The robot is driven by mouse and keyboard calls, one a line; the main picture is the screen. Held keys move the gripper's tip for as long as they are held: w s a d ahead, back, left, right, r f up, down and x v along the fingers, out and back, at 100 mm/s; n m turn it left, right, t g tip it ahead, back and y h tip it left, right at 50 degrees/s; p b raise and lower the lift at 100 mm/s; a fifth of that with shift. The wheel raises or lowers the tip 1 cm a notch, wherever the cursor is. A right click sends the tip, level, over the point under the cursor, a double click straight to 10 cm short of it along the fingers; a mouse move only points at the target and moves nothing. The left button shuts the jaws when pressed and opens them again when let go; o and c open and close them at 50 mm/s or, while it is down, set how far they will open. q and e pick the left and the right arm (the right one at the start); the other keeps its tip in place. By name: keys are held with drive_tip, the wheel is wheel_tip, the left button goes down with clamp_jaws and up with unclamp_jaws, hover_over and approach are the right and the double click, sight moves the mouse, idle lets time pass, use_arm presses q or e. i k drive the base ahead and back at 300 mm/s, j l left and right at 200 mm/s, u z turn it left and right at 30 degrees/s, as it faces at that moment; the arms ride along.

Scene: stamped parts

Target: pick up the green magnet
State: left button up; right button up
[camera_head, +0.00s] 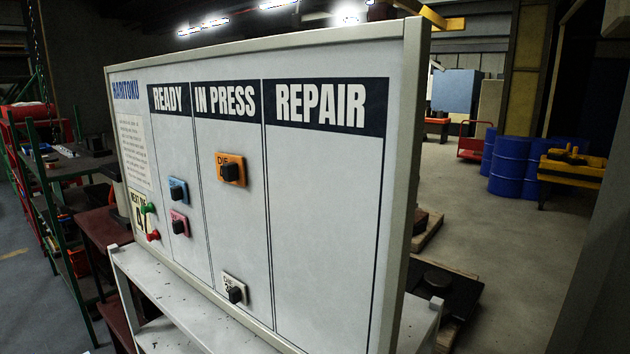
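The small round green magnet (148,207) is at the lower left of the white board (325,220), at the edge of a yellowish card (137,205). A small red magnet (153,236) sits just below it, at the card's lower edge. Neither of my grippers is in view, and nothing is touching the green magnet.
Blue (178,191) and pink (180,223) tags with black knobs are under READY. Orange (231,169) and white (234,289) ones are under IN PRESS. REPAIR is empty. A pale stand (165,296) is under the board.

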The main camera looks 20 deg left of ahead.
sight(146, 210)
drive_tip(key=u, duration=1.45)
